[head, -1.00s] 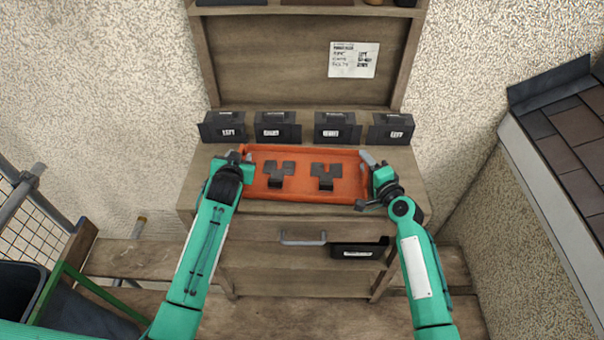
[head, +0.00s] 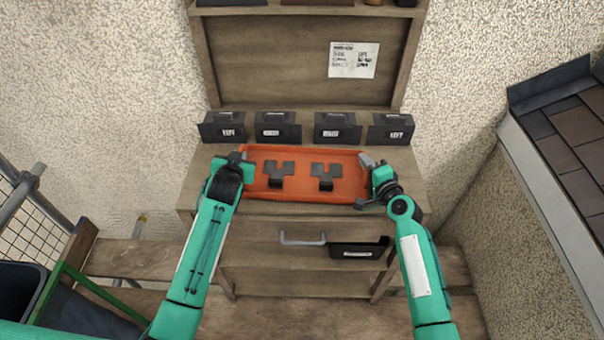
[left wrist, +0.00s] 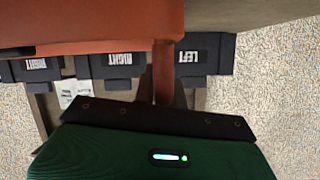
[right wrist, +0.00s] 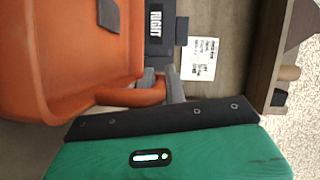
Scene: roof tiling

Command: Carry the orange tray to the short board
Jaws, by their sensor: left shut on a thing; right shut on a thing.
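The orange tray (head: 300,196) is at the front of the wooden bench top, with two dark T-shaped pieces (head: 279,171) (head: 325,174) in it. I cannot tell whether it rests on the wood or hangs just above. My left gripper (head: 238,163) is shut on its left end; the left wrist view shows the tray (left wrist: 90,22) and its orange handle (left wrist: 163,70) at the jaws. My right gripper (head: 370,179) is shut on its right end; in the right wrist view the orange handle (right wrist: 130,97) runs into the jaws. I cannot tell which wood is the short board.
Several black labelled boxes (head: 278,128) stand along the back of the bench top. A drawer handle (head: 302,239) and a black bin (head: 358,249) are on the front. Low planks (head: 140,259) run at left. A tiled roof (head: 570,150) is at right.

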